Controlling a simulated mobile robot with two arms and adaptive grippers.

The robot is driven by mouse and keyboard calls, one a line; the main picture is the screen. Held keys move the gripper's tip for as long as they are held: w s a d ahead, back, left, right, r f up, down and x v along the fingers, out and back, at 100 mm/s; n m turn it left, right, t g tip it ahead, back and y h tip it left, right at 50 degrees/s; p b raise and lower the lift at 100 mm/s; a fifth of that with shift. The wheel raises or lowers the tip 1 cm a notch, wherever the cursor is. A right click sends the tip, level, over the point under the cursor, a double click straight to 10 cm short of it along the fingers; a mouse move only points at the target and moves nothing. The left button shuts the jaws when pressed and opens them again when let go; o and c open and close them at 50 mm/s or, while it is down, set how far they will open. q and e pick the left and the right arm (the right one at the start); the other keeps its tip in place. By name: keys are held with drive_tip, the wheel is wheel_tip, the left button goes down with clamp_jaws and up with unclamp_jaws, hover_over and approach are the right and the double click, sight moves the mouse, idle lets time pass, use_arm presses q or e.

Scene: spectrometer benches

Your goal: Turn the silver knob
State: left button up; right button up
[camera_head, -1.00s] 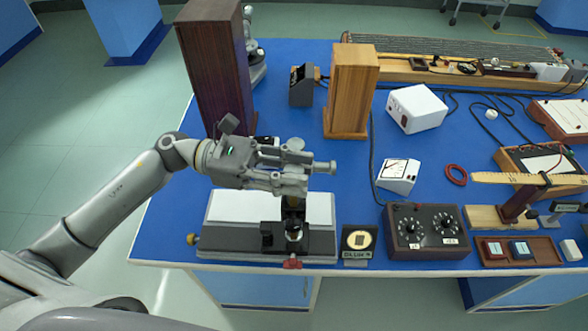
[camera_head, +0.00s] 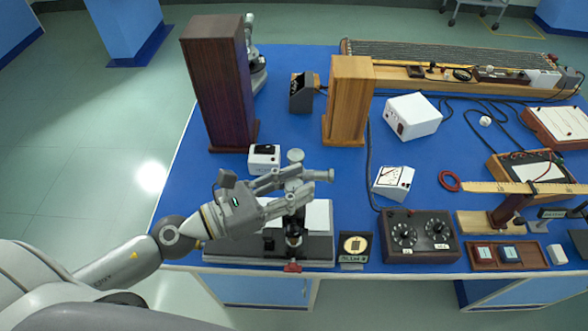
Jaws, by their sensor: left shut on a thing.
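A bench instrument with a grey base (camera_head: 225,247) and an upright column stands at the front left of the blue bench. Silver metal parts show at its top: a round disc (camera_head: 295,155) and a short barrel (camera_head: 323,175) pointing right. My left gripper (camera_head: 298,190) reaches in from the left at the column's upper part. Its fingers are shut on the silver knob, which they mostly hide; its exact outline cannot be told from the silver parts around it. My right gripper is not in view.
A dark tall cabinet (camera_head: 218,95) and a small white box (camera_head: 264,157) stand behind my left gripper. A small dark stand with a round disc (camera_head: 355,247) and a black dial box (camera_head: 420,236) are to the right. Bare blue bench lies around (camera_head: 345,185).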

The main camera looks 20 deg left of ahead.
use_arm(q)
drive_tip(key=n+t+y+p, duration=0.2)
drive_tip(key=y+p, duration=0.1)
drive_tip(key=n+t+y+p, duration=0.1)
drive_tip(key=p, duration=0.1)
drive_tip(key=shift+r, duration=0.25)
drive_tip(key=n+t+y+p, duration=0.1)
drive_tip(key=n+y, duration=0.1)
drive_tip(key=y, duration=0.1)
drive_tip(key=shift+f, duration=0.15)
drive_tip(key=n+y, duration=0.1)
drive_tip(key=y, duration=0.1)
drive_tip(key=n+t+y, duration=0.1)
drive_tip(key=y, duration=0.1)
drive_tip(key=shift+f+n, duration=0.2)
drive_tip(key=shift+n, duration=0.2)
drive_tip(key=shift+n+g+y+b, duration=0.2)
drive_tip(key=shift+n+y, duration=0.9)
drive_tip(key=shift+y, duration=0.65)
drive_tip(key=shift+n+g+y+b, duration=0.15)
drive_tip(key=shift+n+y, duration=0.95)
drive_tip(key=shift+y, duration=0.95)
drive_tip(key=o, duration=1)
drive_tip(key=v, duration=1.2)
drive_tip(key=shift+r, duration=0.1)
